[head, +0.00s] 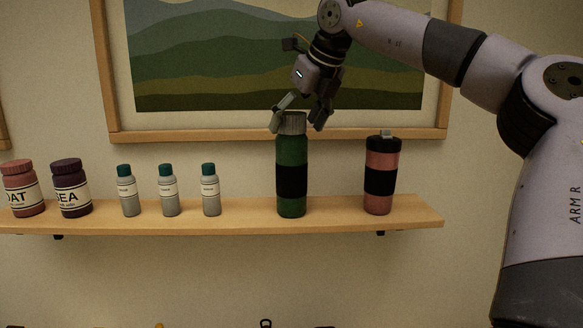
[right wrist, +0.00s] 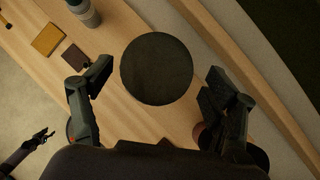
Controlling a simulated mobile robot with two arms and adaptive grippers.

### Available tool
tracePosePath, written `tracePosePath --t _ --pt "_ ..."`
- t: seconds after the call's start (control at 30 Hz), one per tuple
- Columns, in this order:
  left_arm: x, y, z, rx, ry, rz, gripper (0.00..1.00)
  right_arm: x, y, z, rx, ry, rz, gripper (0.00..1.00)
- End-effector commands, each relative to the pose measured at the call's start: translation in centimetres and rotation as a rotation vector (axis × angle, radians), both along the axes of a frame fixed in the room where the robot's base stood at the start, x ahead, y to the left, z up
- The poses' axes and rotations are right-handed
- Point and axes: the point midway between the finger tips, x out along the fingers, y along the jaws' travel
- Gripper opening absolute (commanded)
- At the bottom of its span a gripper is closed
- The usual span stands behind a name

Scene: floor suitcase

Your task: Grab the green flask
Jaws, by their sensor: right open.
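The green flask (head: 291,153), with a black band and a grey cap, stands upright on the wall shelf. My right gripper (head: 298,120) is open above it, with its fingertips on either side of the cap. In the right wrist view, the flask's round dark top (right wrist: 156,69) lies between the two spread fingers, with gaps on both sides. The lower flask is hidden there by its top. A small dark gripper, seemingly my left one (right wrist: 45,136), shows at the lower left of that view; its jaws are too small to judge.
A red flask (head: 381,163) stands to the right on the shelf (head: 335,216). Several small grey bottles (head: 168,192) and two labelled jars (head: 70,190) stand to the left. A framed picture (head: 200,55) hangs behind my gripper. Shelf room beside the green flask is clear.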

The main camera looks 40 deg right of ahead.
Motion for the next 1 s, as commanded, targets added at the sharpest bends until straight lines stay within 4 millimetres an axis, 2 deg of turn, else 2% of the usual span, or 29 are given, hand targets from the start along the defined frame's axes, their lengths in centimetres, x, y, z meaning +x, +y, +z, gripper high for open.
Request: tracePosePath --t 0.17,0.3,0.5,0.7,1.0 --pt "0.1 -0.4 1.1 -0.004 -0.001 -0.002 0.40 0.9 0.1 -0.8 0.001 0.003 0.003 0.80" --pt "-0.2 -0.3 2.8 -0.003 0.004 -0.002 0.40 2.3 0.3 -2.3 0.002 0.004 0.003 0.80" --pt "-0.6 -0.1 3.2 -0.001 0.009 -0.002 0.40 3.3 0.1 -4.2 0.001 0.000 0.000 0.80" --pt "-0.6 -0.1 3.0 0.000 0.010 -0.002 0.40 3.3 0.1 -4.3 0.001 -0.002 0.001 0.80" --pt "-0.6 0.3 3.0 0.004 0.010 0.000 0.40 3.3 0.0 -4.3 0.000 -0.002 -0.001 0.61"
